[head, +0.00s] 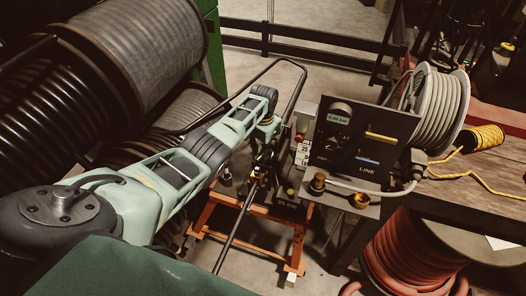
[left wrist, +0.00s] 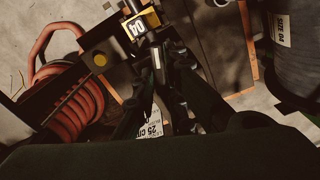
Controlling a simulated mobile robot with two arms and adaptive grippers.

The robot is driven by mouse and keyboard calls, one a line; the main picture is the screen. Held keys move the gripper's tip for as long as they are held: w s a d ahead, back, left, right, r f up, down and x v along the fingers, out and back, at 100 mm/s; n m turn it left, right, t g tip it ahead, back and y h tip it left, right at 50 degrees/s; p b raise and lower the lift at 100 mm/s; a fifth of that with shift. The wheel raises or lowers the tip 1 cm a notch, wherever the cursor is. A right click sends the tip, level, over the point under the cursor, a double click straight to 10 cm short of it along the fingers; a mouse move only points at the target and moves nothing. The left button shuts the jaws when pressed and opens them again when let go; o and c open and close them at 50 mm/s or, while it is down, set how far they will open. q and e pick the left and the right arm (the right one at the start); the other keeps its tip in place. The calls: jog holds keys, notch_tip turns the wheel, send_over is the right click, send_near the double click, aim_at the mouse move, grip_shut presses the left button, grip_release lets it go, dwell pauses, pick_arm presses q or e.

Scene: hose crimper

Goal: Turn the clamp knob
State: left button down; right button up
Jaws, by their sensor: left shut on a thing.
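The crimper (head: 290,203) is a dark machine on an orange stand (head: 262,211), in the middle of the head view. My left gripper (head: 264,158) reaches down to it from the upper left. The fingers are shut on a small part, which I take to be the clamp knob. It is dark and mostly hidden between the fingers. My right gripper is not in view.
A black panel (head: 372,135) with a gauge and brass fittings stands close to the right. A grey hose reel (head: 437,105) and yellow cord (head: 484,138) are on the wooden bench. Large dark hose reels (head: 150,50) fill the left. A bent tube handle (head: 297,85) rises behind the gripper.

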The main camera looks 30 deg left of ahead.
pick_arm(q)
jog(key=m, duration=0.3)
jog(key=shift+d+r+m, duration=0.1)
jog(key=shift+m, duration=0.2)
jog(key=shift+d+m, duration=0.1)
jog(key=shift+m, duration=1.9)
jog(key=c, duration=1.8)
grip_release()
jog(key=shift+s, duration=0.1)
notch_tip(320, 180, up, 12)
